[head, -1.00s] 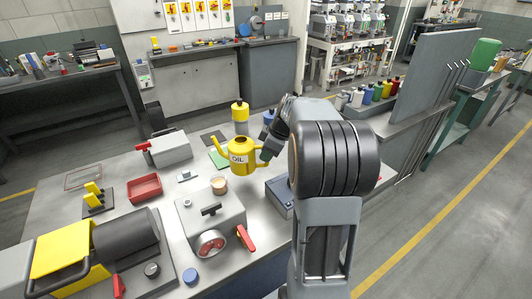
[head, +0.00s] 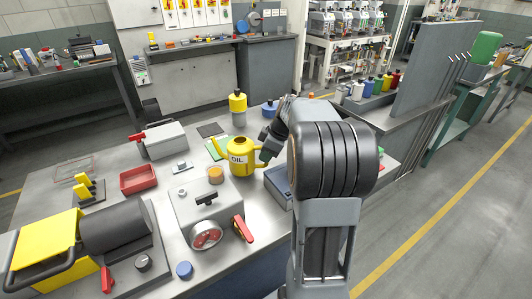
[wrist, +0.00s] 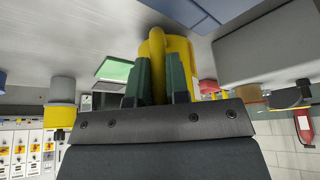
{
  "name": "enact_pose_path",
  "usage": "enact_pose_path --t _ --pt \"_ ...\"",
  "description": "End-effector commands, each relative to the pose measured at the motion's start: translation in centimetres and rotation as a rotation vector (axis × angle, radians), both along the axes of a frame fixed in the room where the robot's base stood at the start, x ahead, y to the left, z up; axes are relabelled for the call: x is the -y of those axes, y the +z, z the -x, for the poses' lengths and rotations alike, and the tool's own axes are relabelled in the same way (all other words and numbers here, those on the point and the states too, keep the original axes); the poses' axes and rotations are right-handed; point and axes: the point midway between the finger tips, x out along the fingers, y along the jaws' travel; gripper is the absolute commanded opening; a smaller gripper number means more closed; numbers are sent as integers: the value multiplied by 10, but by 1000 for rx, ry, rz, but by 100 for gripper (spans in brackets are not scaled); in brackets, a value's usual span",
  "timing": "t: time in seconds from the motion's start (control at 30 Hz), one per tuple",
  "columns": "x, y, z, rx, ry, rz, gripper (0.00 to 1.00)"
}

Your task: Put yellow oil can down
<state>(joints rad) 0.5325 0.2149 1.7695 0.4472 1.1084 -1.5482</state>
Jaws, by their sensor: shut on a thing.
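The yellow oil can (head: 239,158), with "OIL" on its side and a long spout pointing left, is upright at the middle of the metal workbench (head: 60,219). My gripper (head: 264,152) is at its right side, on the handle. In the wrist view the green fingers of my gripper (wrist: 161,80) are shut around the yellow handle of the oil can (wrist: 179,50). The can appears at or very near the bench top; a small gap under it cannot be ruled out.
A grey pump (head: 207,207) with a red lever and gauge stands in front left, beside an amber cup (head: 215,174). A green pad (head: 214,146) lies behind left. A yellow-topped bottle (head: 237,104) stands behind. A blue-grey box (head: 279,186) is close on the right.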

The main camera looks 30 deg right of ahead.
Motion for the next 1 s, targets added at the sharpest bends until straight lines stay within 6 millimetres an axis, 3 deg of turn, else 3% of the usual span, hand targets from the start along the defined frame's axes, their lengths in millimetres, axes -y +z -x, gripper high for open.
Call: enact_pose_path --t 1.0 --pt "0 -15 0 3 -1 0 0"
